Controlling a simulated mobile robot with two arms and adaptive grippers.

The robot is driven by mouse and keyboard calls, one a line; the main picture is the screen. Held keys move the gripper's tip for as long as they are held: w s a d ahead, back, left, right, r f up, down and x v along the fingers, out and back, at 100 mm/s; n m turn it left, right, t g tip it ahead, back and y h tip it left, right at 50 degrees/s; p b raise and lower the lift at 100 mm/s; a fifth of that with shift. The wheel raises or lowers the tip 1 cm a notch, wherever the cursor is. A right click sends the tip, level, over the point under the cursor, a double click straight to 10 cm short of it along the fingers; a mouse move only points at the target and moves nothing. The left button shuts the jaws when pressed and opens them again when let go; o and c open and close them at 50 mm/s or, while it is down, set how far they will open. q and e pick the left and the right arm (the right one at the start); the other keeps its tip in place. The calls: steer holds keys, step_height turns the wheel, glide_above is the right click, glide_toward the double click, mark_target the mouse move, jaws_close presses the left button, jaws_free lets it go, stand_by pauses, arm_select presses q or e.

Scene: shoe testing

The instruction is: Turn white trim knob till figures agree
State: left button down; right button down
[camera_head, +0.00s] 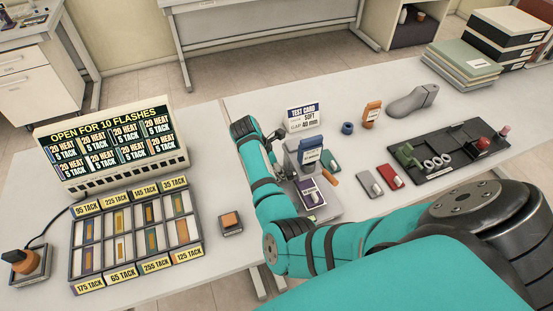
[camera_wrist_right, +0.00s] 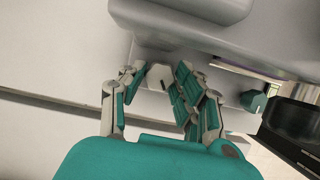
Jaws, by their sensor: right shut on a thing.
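The white trim knob (camera_wrist_right: 160,77) shows in the right wrist view, with a small dark mark on its face, against the grey tester body (camera_wrist_right: 190,35). My right gripper (camera_wrist_right: 157,74) has its fingers on both sides of the knob and is shut on it. In the head view my teal right arm reaches to the left side of the grey tester (camera_head: 325,203) and hides the knob. A test card (camera_head: 303,117) behind the tester reads "SOFT" and "40 mm". A blue block with a white label (camera_head: 311,156) is at the tester; its print is too small to read. My left gripper is out of view.
A display board (camera_head: 110,188) and a tray of labelled strips (camera_head: 157,228) stand at left. An orange button box (camera_head: 231,223) lies near the front edge. At right are a grey shoe form (camera_head: 410,101), a black tray (camera_head: 438,179) and stacked boxes (camera_head: 505,30).

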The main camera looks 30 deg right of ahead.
steer(key=shift+s+f+n+t, duration=0.15)
steer(key=shift+n+t, duration=0.45)
steer(key=shift+n, duration=0.9)
steer(key=c, duration=1.2)
jaws_free()
steer(key=shift+r, duration=0.2)
steer(key=v, duration=1.1)
steer(key=shift+a+r, duration=0.3)
